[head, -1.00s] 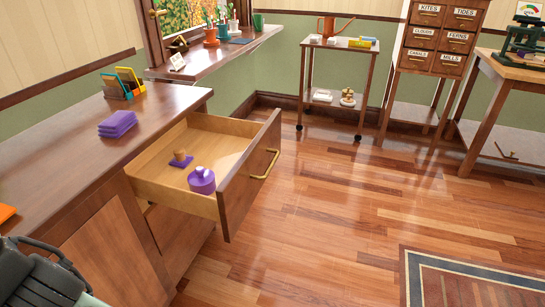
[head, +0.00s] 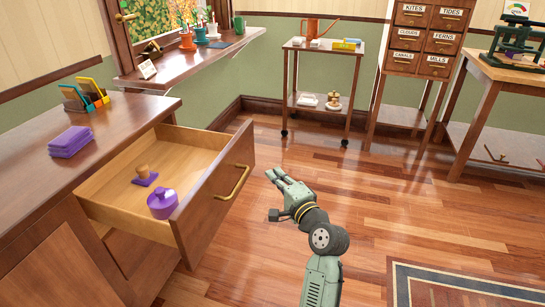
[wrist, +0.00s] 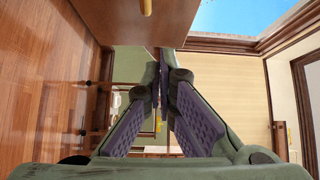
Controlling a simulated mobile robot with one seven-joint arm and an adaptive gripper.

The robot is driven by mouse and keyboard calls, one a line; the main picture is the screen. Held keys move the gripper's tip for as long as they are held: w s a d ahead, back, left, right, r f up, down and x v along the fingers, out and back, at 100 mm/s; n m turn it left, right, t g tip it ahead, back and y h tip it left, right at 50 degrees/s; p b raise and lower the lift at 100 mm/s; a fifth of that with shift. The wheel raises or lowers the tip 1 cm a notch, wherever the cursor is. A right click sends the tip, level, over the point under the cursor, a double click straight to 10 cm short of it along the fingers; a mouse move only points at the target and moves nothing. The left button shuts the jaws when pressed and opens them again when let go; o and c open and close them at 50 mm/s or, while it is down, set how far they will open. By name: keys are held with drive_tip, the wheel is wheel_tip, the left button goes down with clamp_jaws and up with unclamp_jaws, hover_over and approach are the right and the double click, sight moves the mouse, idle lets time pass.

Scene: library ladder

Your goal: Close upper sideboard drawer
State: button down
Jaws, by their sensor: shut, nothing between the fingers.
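The upper sideboard drawer (head: 215,205) is pulled well out of the wooden sideboard (head: 45,215). Its front carries a brass handle (head: 233,183). Inside lie a purple lidded pot (head: 162,204) and a wooden-handled stamp on a purple base (head: 145,176). My gripper (head: 278,175) is in front of the drawer, to the right of its front in the head view, apart from it. The gripper's fingers (wrist: 160,85) are shut and empty in the wrist view. A wooden panel with a brass piece, seemingly the drawer front (wrist: 135,20), shows at the top there.
Purple cloths (head: 70,141) and a card holder (head: 86,96) sit on the sideboard top. A sill with pots (head: 190,55) is behind. A trolley (head: 320,105), a labelled cabinet (head: 425,40) and a table stand at the back. The floor right of the drawer is open.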

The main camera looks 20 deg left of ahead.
drive_tip(key=d+f, duration=0.1)
drive_tip(key=b, duration=0.2)
approach(245, 150)
drive_tip(key=w, duration=0.4)
drive_tip(key=shift+s+a+m+p, duration=0.1)
drive_tip(key=shift+a+m+p, duration=0.25)
drive_tip(key=shift+a, duration=1.2)
